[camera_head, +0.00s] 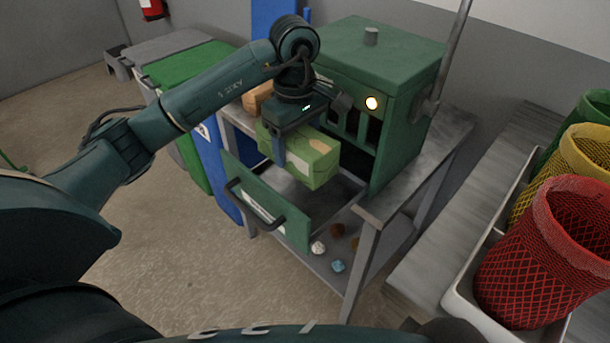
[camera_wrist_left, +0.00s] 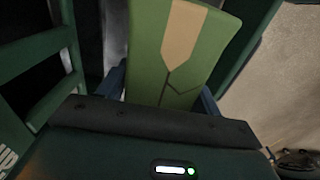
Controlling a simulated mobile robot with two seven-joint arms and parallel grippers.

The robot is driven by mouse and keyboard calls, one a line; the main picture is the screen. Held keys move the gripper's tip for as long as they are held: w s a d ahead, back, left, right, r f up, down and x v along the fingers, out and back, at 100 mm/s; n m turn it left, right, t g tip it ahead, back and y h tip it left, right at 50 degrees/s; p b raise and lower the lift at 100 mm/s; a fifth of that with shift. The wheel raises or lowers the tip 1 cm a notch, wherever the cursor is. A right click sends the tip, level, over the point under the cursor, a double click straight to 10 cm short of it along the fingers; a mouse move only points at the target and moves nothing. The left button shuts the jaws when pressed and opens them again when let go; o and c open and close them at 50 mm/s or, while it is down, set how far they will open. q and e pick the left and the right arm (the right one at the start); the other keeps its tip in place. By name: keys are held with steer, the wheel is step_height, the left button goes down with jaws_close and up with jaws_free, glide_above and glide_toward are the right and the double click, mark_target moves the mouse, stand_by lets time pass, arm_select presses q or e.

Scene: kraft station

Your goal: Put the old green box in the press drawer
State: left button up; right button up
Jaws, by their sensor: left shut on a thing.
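The green box (camera_head: 314,168), with worn tan patches, is held by my left gripper (camera_head: 290,152) over the open press drawer (camera_head: 268,216). My left gripper is shut on the box from above. In the left wrist view the box (camera_wrist_left: 182,52) fills the upper middle between the blue fingers. The drawer is pulled out from the green press (camera_head: 380,70), and its grey floor shows below the box. I cannot tell whether the box touches the drawer. My right gripper is not in view.
The press stands on a metal table (camera_head: 385,205). An orange-brown box (camera_head: 257,98) sits behind my left gripper. Small crumpled pieces (camera_head: 338,266) lie on the lower shelf. Red (camera_head: 535,255), yellow (camera_head: 580,165) and green mesh baskets stand at the right. Wheeled bins (camera_head: 190,70) stand at the left.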

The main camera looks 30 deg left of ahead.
mark_target(296, 133)
arm_select(q)
steer(key=shift+s+d+f, duration=0.1)
steer(key=shift+s+f, duration=0.05)
steer(key=shift+f, duration=3.85)
steer(key=shift+f, duration=0.15)
steer(key=o, duration=1)
step_height(296, 133, up, 12)
steer(key=shift+r, duration=0.2)
